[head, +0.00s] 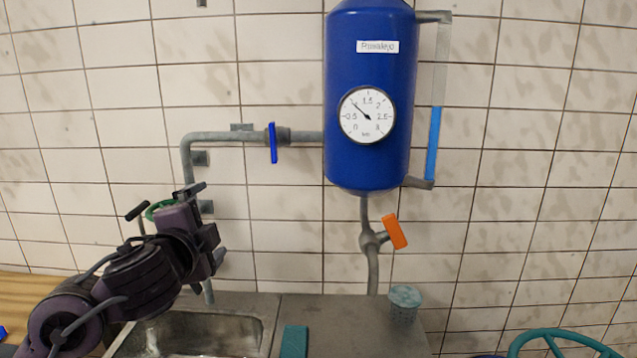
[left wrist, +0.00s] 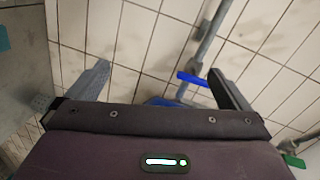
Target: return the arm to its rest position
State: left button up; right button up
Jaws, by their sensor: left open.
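My left arm comes in from the lower left in the head view. Its gripper (head: 212,220) is raised over the sink, in front of the tiled wall, below and left of the blue-handled valve. In the left wrist view the gripper (left wrist: 162,80) has its two fingers wide apart with nothing between them. The blue valve handle (left wrist: 192,78) and grey pipe (left wrist: 209,38) show beyond the fingers there. My right gripper is not in view.
The sink (head: 205,335) lies under my left arm, with a teal block (head: 294,341) and a basket (head: 403,303) on its counter. A blue tank (head: 367,90) with a gauge hangs on the wall above an orange valve handle (head: 395,231). A teal wheel (head: 560,336) stands lower right.

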pick_arm(q)
jog(key=s+f+n+g, duration=0.35)
jog(key=s+f, duration=0.25)
jog(key=f, duration=0.6)
jog(key=s+f+n+g, duration=0.3)
jog(key=s+f+n, duration=0.15)
jog(key=f, duration=0.65)
jog(key=s+a+f+n+g, duration=0.1)
jog(key=s+f+n+g, duration=0.2)
jog(key=s+f, duration=0.45)
jog(key=s+f+n+g, duration=0.3)
jog(key=s+f, duration=0.2)
jog(key=s, duration=0.5)
notch_tip(320, 180, down, 31)
jog(key=s+g, duration=0.2)
jog(key=s, duration=0.1)
jog(key=s+a+f, duration=0.2)
jog(key=s+f, duration=0.6)
jog(key=s, duration=0.1)
jog(key=s+a+f, duration=0.1)
jog(key=s+f, duration=0.8)
jog(key=shift+s+a+m+g+y, duration=0.3)
jog(key=shift+s+a+g, duration=0.05)
jog(key=shift+a+g, duration=0.1)
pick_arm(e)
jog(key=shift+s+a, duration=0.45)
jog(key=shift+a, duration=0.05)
